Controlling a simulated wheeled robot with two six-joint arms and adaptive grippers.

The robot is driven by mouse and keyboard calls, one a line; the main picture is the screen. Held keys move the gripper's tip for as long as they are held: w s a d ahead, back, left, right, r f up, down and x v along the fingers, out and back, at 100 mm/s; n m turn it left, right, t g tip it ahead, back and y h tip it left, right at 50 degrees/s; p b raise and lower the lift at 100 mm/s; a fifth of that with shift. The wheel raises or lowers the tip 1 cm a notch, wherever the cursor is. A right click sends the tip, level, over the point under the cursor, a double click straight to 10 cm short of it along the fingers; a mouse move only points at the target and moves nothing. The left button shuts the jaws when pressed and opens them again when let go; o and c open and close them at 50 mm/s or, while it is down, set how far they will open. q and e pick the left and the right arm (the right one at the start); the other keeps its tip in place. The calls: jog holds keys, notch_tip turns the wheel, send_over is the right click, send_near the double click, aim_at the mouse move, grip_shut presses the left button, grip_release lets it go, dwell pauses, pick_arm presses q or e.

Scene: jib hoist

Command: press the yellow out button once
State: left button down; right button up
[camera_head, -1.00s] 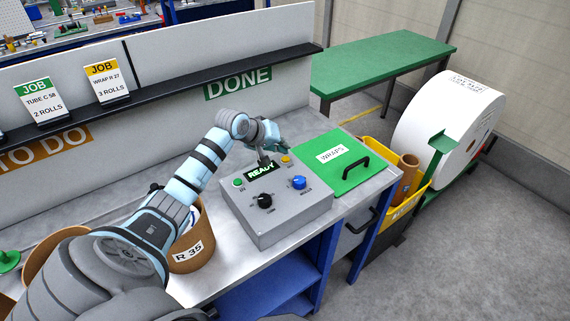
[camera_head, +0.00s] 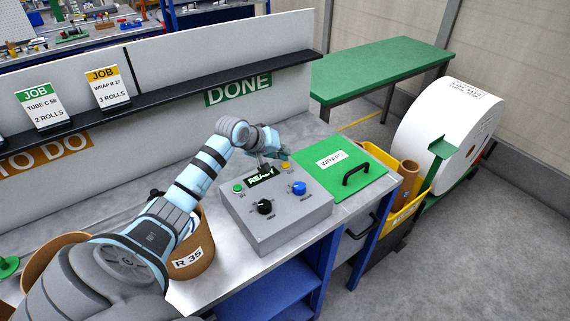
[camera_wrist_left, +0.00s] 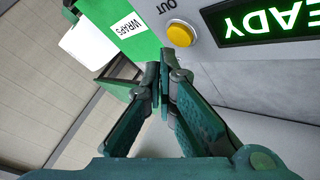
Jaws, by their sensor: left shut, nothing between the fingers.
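The yellow OUT button (camera_head: 286,165) sits at the back right of the grey control box (camera_head: 285,222). In the left wrist view the round yellow button (camera_wrist_left: 180,35) is fully visible, with "OUT" printed beside it. My left gripper (camera_head: 282,155) is shut and empty, just behind and above the button in the head view. In the left wrist view its fingertips (camera_wrist_left: 163,62) meet below and left of the button in the picture. They look apart from it; the exact height gap is hard to tell. The lit display (camera_head: 261,176) reads READY, partly covered by my gripper in the head view. My right gripper is not in view.
The box also carries a green button (camera_head: 238,188), a black knob (camera_head: 264,207) and a blue knob (camera_head: 299,188). A green WRAPS lid (camera_head: 350,183) with a black handle lies right of it. A cardboard bin marked R 35 (camera_head: 190,262) stands left.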

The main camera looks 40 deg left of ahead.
aim_at(283, 163)
pick_arm(q)
jog(key=shift+f+p, duration=0.3)
jog(key=shift+f, duration=0.05)
dwell(0.3)
jog(key=shift+f, duration=0.55)
dwell(0.6)
dwell(0.4)
jog(key=shift+r+p, duration=0.9)
jog(key=shift+p, duration=0.25)
notch_tip(283, 163, up, 5)
jog(key=p, duration=0.5)
jog(key=shift+r, duration=0.1)
